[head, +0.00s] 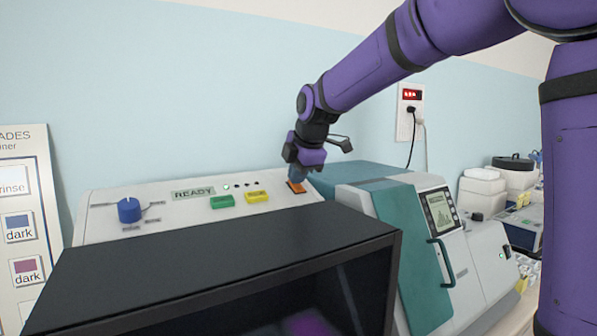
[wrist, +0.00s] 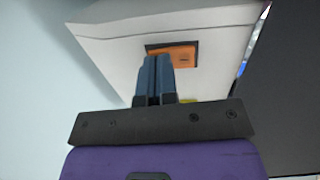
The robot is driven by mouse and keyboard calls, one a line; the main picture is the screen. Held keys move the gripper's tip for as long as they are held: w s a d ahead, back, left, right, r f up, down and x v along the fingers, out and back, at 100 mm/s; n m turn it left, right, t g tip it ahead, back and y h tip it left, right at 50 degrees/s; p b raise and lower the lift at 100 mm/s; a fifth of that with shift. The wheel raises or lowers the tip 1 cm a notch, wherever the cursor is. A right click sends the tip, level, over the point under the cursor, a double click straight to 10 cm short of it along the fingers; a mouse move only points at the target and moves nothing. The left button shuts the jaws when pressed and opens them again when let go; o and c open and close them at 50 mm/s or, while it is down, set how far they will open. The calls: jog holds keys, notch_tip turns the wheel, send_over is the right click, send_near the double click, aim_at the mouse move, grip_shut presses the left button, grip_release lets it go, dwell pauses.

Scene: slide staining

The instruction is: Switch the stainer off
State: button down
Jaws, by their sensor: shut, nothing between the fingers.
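The stainer (head: 160,222) is a pale machine with a sloped top panel and a dark hood in front. Its panel bears a READY display, a blue knob (head: 129,209), a green button (head: 222,201), a yellow button (head: 257,196) and an orange rocker switch (head: 296,187) at the right end. In the wrist view the orange switch (wrist: 182,55) sits in a dark frame, partly hidden by my fingers. My gripper (head: 296,176) is shut and empty, pointing down at the switch. Its blue fingertips (wrist: 155,62) overlap the switch's left part; I cannot tell whether they touch it.
A teal and white machine (head: 405,240) with a screen and handle stands close on the right. A wall socket (head: 410,110) with a red display and plugged cords is behind it. A colour chart (head: 22,220) stands at the left. White boxes (head: 482,190) are farther right.

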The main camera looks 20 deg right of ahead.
jog(key=shift+w+f, duration=0.15)
jog(key=shift+f, duration=0.05)
jog(key=shift+s+f, duration=0.1)
jog(key=shift+s, duration=0.1)
jog(key=shift+s+d, duration=0.15)
jog(key=shift+s, duration=0.45)
dwell(0.3)
